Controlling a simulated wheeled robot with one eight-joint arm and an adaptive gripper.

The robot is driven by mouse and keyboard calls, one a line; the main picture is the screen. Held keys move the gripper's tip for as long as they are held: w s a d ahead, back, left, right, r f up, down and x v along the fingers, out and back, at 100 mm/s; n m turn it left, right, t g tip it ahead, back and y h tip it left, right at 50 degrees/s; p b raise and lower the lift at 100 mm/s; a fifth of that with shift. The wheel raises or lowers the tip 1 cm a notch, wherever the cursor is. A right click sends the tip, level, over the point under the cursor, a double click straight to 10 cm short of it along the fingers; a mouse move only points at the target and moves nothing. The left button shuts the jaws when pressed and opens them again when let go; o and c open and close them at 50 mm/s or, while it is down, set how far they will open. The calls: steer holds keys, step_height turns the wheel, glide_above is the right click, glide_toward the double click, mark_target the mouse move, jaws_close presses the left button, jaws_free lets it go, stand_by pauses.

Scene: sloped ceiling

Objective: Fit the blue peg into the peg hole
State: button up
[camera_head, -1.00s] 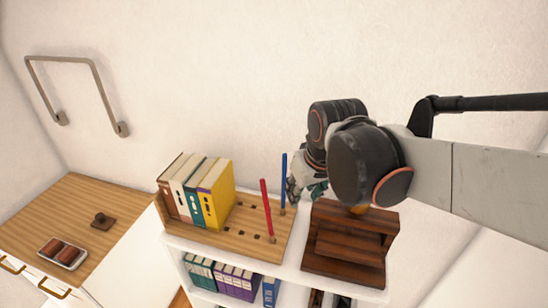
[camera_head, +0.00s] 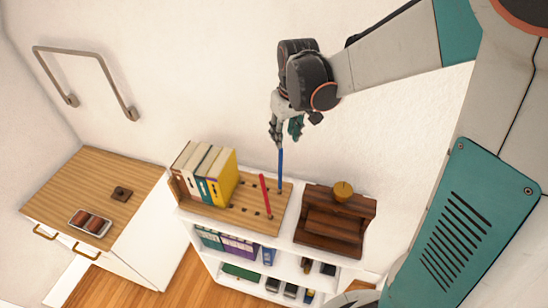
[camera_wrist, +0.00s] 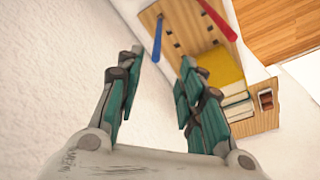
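The slim blue peg (camera_head: 281,170) stands upright at the back right of a wooden board with holes (camera_head: 243,217). Its foot appears to be on the board; whether it sits in a hole I cannot tell. The red peg (camera_head: 265,197) stands tilted nearer the front. My gripper (camera_head: 285,138) is above, near the blue peg's top, fingers pointing down. In the wrist view my gripper (camera_wrist: 161,58) is open and empty, with the blue peg (camera_wrist: 157,38) just beyond the fingertips, nearer the left finger. The red peg (camera_wrist: 216,18) is farther right.
Several upright books (camera_head: 208,175) fill the board's left end. The board rests on a white shelf unit against the wall. A wooden-topped cabinet (camera_head: 85,180) stands left.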

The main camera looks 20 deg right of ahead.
mark_target(281, 156)
steer(key=shift+w+a+f, duration=0.1)
steer(key=shift+w+f, duration=0.4)
steer(key=shift+f, duration=1.4)
steer(key=shift+w+d+f, duration=0.1)
steer(key=shift+w+f, duration=0.35)
steer(key=shift+f, duration=1.5)
steer(key=shift+w+a+f, duration=0.1)
steer(key=shift+w+f, duration=0.4)
steer(key=shift+f, duration=1.75)
jaws_close()
